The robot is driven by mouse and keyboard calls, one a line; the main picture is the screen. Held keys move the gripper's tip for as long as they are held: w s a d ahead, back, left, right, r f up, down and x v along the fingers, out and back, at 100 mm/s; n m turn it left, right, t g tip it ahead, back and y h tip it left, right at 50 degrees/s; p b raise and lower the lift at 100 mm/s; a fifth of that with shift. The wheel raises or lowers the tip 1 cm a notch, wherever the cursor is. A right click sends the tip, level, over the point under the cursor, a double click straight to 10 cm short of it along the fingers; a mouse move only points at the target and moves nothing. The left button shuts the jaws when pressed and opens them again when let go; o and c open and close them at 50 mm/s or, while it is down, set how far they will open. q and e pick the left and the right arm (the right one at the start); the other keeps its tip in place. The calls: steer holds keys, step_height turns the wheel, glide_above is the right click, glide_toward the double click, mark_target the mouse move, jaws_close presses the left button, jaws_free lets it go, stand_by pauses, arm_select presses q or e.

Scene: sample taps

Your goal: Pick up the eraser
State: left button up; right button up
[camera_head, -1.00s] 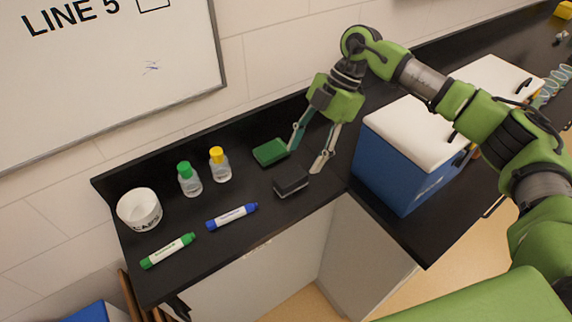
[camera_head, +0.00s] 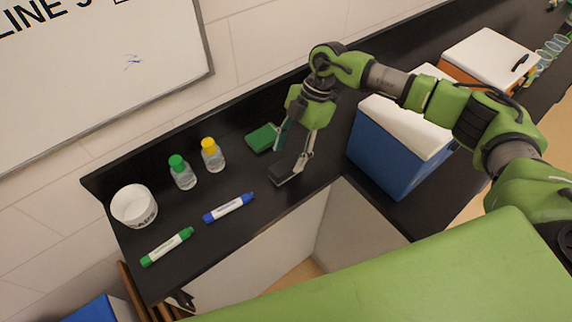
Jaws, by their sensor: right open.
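The eraser (camera_head: 283,174), a dark block with a grey lower side, lies on the black counter near its front edge, right of the blue marker. My right gripper (camera_head: 289,160) is open and has come down over it, pointing downward. One fingertip is at the eraser's far side and the other is by its right end, partly covering it. I cannot tell whether the fingers touch it. My left gripper is not in view.
A green sponge-like block (camera_head: 261,137) lies just behind the gripper. A blue marker (camera_head: 228,207), a green marker (camera_head: 167,246), two capped bottles (camera_head: 183,174) and a white cup (camera_head: 134,205) stand or lie left. A blue cooler box (camera_head: 385,150) stands close on the right.

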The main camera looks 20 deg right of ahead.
mark_target(287, 163)
steer(key=p+x, duration=0.1)
steer(key=x, duration=0.2)
steer(key=shift+s+f+p, duration=0.1)
steer(key=shift+s+p, duration=0.25)
steer(key=shift+s, duration=0.05)
steer(key=shift+w+a+f, duration=0.1)
steer(key=shift+a+f, duration=0.1)
steer(key=shift+f, duration=0.25)
steer(key=c, duration=1.2)
steer(key=shift+r, duration=0.15)
